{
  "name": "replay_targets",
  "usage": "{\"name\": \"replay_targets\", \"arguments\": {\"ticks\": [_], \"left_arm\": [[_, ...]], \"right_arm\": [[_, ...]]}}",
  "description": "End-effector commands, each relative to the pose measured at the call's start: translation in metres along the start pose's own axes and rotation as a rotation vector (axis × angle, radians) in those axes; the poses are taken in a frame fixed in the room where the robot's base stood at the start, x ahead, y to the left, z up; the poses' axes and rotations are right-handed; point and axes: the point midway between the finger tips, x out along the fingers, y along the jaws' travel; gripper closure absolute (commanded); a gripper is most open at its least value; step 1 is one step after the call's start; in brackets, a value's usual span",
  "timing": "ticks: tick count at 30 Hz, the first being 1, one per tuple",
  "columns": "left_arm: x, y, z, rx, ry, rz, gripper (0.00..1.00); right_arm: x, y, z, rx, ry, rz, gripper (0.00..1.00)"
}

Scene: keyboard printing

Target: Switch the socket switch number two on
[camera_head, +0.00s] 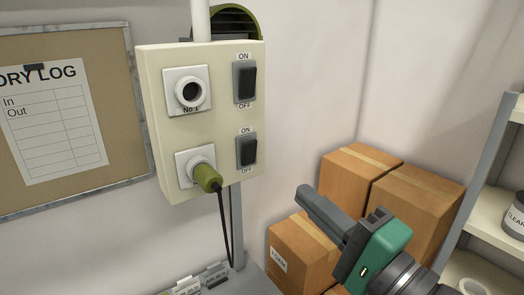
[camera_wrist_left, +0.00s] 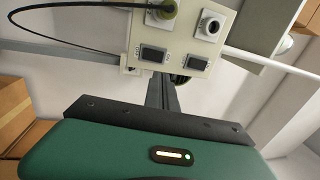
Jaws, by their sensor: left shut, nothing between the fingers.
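A cream switch box (camera_head: 215,120) hangs on the wall with two sockets and two black rocker switches, each marked ON above and OFF below. The upper socket (camera_head: 188,91) is empty and labelled No 1. A green plug (camera_head: 207,177) sits in the lower socket (camera_head: 190,158), whose label is hidden. The upper switch (camera_head: 245,82) and lower switch (camera_head: 247,150) are to the right of the sockets; I cannot tell their rocker positions. My left gripper (camera_head: 303,192) is shut and empty, right of and below the lower switch, apart from the box. The left wrist view shows the box turned over, with the lower switch (camera_wrist_left: 153,53).
A black cable (camera_head: 226,220) hangs from the plug. Cardboard boxes (camera_head: 425,205) stand behind my gripper at the right. A shelf (camera_head: 490,205) is at the far right, and a notice board (camera_head: 75,120) hangs at the left. Open space lies between my gripper and the switch box.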

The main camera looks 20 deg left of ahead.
Motion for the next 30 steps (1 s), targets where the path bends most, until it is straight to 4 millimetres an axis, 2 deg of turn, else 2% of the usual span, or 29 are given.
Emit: {"name": "replay_targets", "arguments": {"ticks": [1, 12, 16, 21, 30], "left_arm": [[0.009, -0.005, 0.001, 0.002, -0.006, 0.0, 1.0], [0.088, -0.007, 0.003, 0.002, -0.004, 0.001, 1.0], [0.11, -0.007, 0.002, 0.001, -0.002, 0.0, 1.0], [0.126, -0.003, 0.001, 0.001, 0.0, 0.001, 1.0], [0.128, 0.0, 0.0, 0.0, 0.001, 0.001, 1.0]], "right_arm": [[-0.01, 0.0, -0.003, 0.0, 0.0, 0.0, 0.45], [-0.047, 0.0, -0.012, 0.0, 0.0, 0.0, 0.45], [-0.062, 0.0, -0.015, 0.0, 0.0, 0.0, 0.45], [-0.069, 0.0, -0.017, 0.0, 0.0, 0.0, 0.45], [-0.068, 0.0, -0.017, 0.0, 0.0, 0.0, 0.45]]}}
